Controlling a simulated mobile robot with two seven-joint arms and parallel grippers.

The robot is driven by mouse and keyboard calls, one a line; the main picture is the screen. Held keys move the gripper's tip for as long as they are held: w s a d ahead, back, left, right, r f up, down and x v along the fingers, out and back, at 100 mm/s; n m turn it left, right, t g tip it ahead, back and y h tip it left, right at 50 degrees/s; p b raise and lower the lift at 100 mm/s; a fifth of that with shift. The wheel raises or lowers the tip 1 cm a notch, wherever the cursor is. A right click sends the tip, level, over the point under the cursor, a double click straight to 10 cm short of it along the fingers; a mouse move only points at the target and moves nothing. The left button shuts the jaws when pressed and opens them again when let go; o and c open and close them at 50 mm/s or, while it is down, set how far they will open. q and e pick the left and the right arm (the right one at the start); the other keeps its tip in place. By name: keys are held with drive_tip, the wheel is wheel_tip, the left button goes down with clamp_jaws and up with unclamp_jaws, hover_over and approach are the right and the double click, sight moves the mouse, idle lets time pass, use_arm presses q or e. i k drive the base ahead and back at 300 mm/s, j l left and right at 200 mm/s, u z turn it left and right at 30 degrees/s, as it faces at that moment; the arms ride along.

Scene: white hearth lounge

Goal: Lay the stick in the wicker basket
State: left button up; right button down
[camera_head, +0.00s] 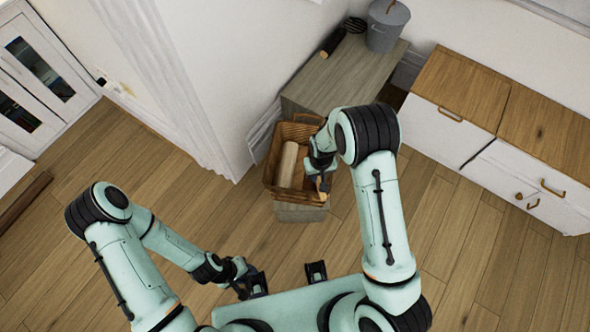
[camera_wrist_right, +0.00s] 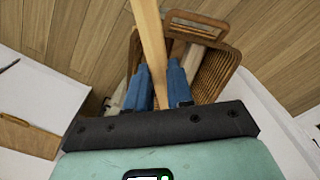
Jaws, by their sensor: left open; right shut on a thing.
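The brown wicker basket (camera_head: 272,165) stands at the end of a grey wooden bench, with a pale rounded log-like piece (camera_head: 288,165) inside. It also shows in the wrist view (camera_wrist_right: 218,75), with its handle raised at the top. My right gripper (camera_head: 322,172) is at the basket's right side. In the wrist view its blue fingers (camera_wrist_right: 160,85) are shut on the light wooden stick (camera_wrist_right: 148,35), which runs up past the picture's top edge. In the head view the arm hides most of the stick. My left gripper (camera_head: 258,284) is open and empty, low and away from the basket.
The grey bench top (camera_head: 345,75) carries a dark cylinder-like item (camera_head: 333,43) and a grey lidded bucket (camera_head: 386,25). A white wall corner (camera_head: 232,160) stands close left of the basket. White cabinets with wooden tops (camera_head: 460,85) are at right.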

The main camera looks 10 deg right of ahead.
sight(297, 171)
drive_tip(key=i+j+z, duration=0.1)
drive_tip(key=j, duration=0.25)
drive_tip(key=i+j, duration=0.3)
drive_tip(key=i+j+z, duration=0.15)
drive_tip(key=j, duration=0.3)
